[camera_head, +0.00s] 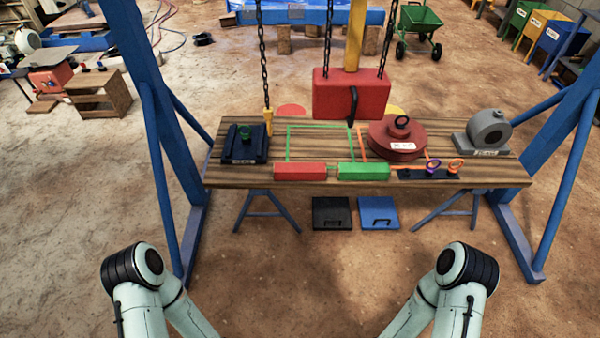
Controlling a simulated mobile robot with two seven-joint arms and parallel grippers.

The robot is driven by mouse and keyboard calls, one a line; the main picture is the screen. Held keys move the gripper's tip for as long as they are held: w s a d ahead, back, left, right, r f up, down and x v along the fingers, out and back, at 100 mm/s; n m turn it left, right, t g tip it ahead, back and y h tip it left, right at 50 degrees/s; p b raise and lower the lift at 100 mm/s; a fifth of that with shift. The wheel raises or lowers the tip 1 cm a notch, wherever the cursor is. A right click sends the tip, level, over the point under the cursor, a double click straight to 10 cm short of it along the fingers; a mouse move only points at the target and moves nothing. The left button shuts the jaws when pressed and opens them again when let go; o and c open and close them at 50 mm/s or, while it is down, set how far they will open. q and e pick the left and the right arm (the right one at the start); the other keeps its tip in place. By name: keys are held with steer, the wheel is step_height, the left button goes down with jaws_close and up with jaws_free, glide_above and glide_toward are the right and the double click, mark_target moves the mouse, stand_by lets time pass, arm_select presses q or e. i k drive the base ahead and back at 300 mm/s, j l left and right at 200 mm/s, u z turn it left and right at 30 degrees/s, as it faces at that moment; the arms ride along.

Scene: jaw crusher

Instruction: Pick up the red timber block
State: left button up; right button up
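The red timber block (300,171) is a long bar lying along the front edge of the wooden table (225,172). A green block (363,171) of similar shape lies to its right, with a small gap between them. Nothing covers the red block. My two arms show at the bottom left and bottom right of the head view, well short of the table. Neither gripper is in view.
A red box (340,98) hangs among chains (262,60) above the table. A dark blue piece (240,150), a round red weight (397,138), small ring-topped pieces (443,171) and a grey machine (487,130) stand on it. Blue frame posts (150,95) flank it.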

mark_target(282, 171)
steer(key=i+j+z, duration=0.1)
steer(key=i+j, duration=0.15)
steer(key=i+j+z, duration=0.15)
steer(key=j, duration=0.2)
steer(key=i+j+z, duration=0.1)
steer(key=i+j, duration=0.15)
steer(key=i+j+z, duration=0.15)
steer(key=j, duration=0.3)
steer(key=i+j+z, duration=0.1)
steer(key=i+j, duration=0.3)
steer(key=i, duration=0.15)
steer(key=i+j, duration=0.15)
steer(key=i+z, duration=0.05)
steer(key=i, duration=0.05)
